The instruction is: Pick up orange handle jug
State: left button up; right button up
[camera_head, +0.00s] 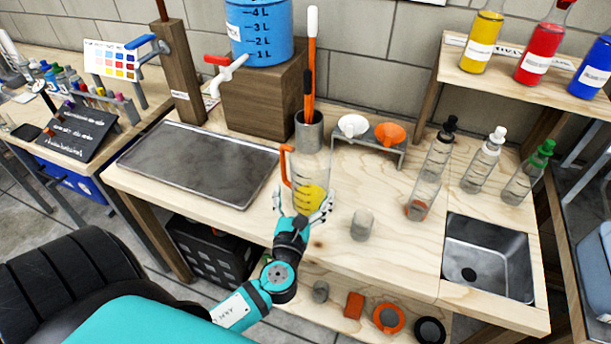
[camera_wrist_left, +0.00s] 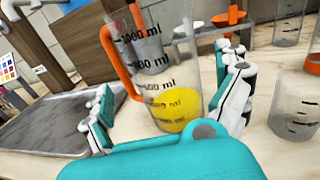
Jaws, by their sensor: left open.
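The jug with the orange handle (camera_head: 312,175) stands upright on the wooden bench and is clear-walled with yellow contents at the bottom. Its orange handle (camera_head: 286,166) is on its left side. In the left wrist view the jug (camera_wrist_left: 165,85) fills the middle, with volume marks on its wall. My left gripper (camera_head: 304,207) is at the near side of the jug, fingers spread to its left and right. In the left wrist view the open fingers (camera_wrist_left: 172,100) stand either side of the jug's lower part, and I see no grip on it. My right gripper is not in view.
A small clear beaker (camera_head: 362,225) stands right of the jug. A metal tray (camera_head: 200,163) lies to the left. Behind are a grey cylinder (camera_head: 308,131) with an orange-handled tool and a funnel stand (camera_head: 370,146). Bottles (camera_head: 485,160) and a sink (camera_head: 488,257) are at the right.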

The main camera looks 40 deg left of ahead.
aim_at(313, 164)
pick_arm(q)
jog(key=shift+p+x, duration=0.65)
jog(key=shift+x, duration=2.45)
jog(key=shift+d, duration=0.15)
jog(key=shift+c, duration=0.3)
jog(key=c, duration=1.1)
